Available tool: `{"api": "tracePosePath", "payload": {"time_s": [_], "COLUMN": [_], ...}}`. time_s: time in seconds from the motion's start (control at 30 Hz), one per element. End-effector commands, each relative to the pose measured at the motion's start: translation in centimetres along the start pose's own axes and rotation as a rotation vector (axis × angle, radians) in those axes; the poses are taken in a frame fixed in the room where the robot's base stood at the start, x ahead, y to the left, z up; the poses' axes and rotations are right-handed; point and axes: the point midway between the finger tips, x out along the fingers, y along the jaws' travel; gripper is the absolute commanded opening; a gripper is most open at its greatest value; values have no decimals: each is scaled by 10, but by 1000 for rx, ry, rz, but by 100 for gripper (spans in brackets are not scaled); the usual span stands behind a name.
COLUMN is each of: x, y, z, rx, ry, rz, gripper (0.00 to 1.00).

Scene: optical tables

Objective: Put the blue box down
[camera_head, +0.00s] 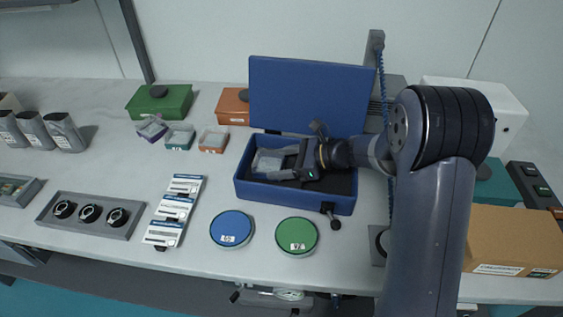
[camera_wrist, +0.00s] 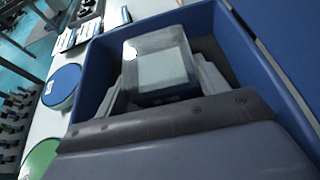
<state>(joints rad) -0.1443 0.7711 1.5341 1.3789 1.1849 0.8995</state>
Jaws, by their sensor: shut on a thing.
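A small box with a clear lid and a dark blue lower part (camera_wrist: 160,65) is between the fingers of my gripper (camera_wrist: 162,84). In the head view the small box (camera_head: 266,160) is inside the large blue case (camera_head: 290,200), in its left part, with my gripper (camera_head: 280,162) reaching in from the right. The gripper is shut on the small box. The case's lid stands open behind it. The case's wall also shows in the wrist view (camera_wrist: 100,72). I cannot tell whether the small box touches the case's floor.
Small purple (camera_head: 152,128), teal (camera_head: 180,137) and orange (camera_head: 213,140) boxes stand left of the case. A blue round lid (camera_head: 232,228) and a green one (camera_head: 296,236) lie in front. A cardboard box (camera_head: 510,240) is at right.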

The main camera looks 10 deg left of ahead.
Motion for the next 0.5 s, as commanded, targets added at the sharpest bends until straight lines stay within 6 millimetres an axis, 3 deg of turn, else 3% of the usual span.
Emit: {"api": "tracePosePath", "payload": {"time_s": [0.07, 0.1, 0.33, 0.5], "x": [2, 1, 1, 1], "y": [0, 0, 0, 0], "z": [-4, -2, -2, -2], "rx": [0, 0, 1, 1], "ry": [0, 0, 0, 0], "rz": [0, 0, 0, 0], "gripper": [37, 72, 90, 90]}}
